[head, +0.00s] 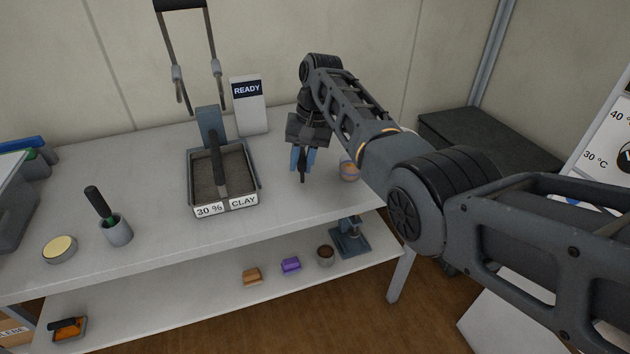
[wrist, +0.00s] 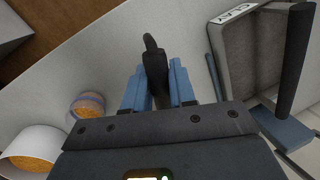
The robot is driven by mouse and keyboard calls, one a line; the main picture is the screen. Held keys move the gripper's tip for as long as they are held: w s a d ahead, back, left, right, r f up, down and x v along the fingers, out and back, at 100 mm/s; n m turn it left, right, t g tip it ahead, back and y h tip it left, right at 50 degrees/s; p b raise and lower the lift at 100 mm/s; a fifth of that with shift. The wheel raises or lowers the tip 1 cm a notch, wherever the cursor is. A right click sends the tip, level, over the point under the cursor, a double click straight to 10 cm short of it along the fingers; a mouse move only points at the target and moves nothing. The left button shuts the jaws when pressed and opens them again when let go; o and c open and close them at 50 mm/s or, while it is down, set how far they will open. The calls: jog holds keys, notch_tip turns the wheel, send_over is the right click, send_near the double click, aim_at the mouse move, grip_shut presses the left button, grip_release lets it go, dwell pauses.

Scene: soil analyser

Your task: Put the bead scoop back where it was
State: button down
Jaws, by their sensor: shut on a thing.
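My gripper (head: 303,163) is over the right part of the white table top, right of the soil tray. Its blue fingers are shut on a slim dark thing that looks like the bead scoop (wrist: 155,62). Its dark end sticks out past the fingertips; the rest is hidden between the fingers, and I cannot tell if it touches the table. A small banded cup with orange contents (head: 349,172) stands right of the gripper, partly behind my arm; it also shows in the wrist view (wrist: 87,105). A white cup of orange beads (wrist: 37,149) is beside it there.
The soil tray (head: 252,201) reads "30 % CLAY", with a READY sign (head: 248,105) behind. A grey holder with a black-handled tool (head: 117,232) and a yellow-topped tin (head: 60,249) stand left. The lower shelf holds an orange block (head: 252,276), a purple block (head: 291,264) and other items.

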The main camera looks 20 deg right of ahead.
aim_at(299, 196)
jog(key=shift+w+a, duration=0.1)
jog(key=shift+w, duration=0.1)
jog(key=b+x, duration=0.3)
jog(key=d+b+x, duration=0.1)
jog(key=b+x, duration=0.2)
jog(key=shift+d+f, duration=0.15)
jog(key=shift+f, duration=0.25)
jog(key=shift+f+b, duration=0.55)
dwell(0.3)
jog(key=c, duration=0.8)
grip_release()
jog(key=shift+c, duration=0.2)
